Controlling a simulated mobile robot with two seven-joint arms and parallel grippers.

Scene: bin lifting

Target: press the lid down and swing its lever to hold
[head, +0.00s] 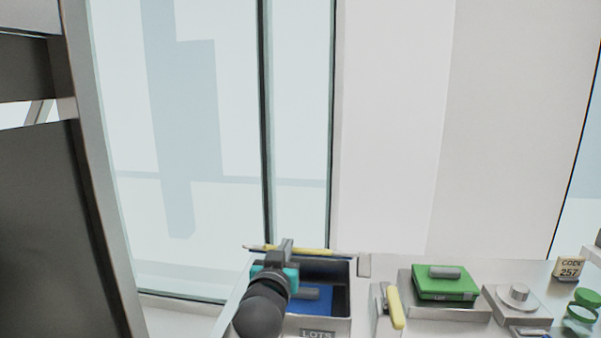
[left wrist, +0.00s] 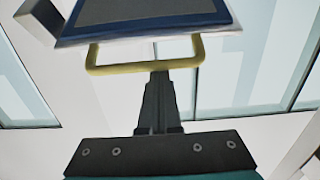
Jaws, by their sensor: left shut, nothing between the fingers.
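A blue lid-like panel (head: 318,300) with a grey block on it lies inside an open bin (head: 343,325) labelled "LOTS"; I cannot tell whether it is seated. A thin yellow bar (head: 318,251), apparently the lever, runs along the bin's back edge. In the left wrist view a yellow U-shaped loop (left wrist: 120,68) is below a dark, blue-edged panel (left wrist: 145,12). My left gripper (head: 287,243) is over the bin's back left part, shut and empty. Its fingertips (left wrist: 160,76) are close to the loop; contact cannot be told. My right gripper is not in view.
Right of the bin are a yellow-handled tool (head: 395,307), a green box (head: 445,287) with a grey handle, a grey block with a round knob (head: 518,294), a "CODE 257" sign (head: 569,268) and green round items (head: 582,312). Behind is a glazed wall (head: 200,130).

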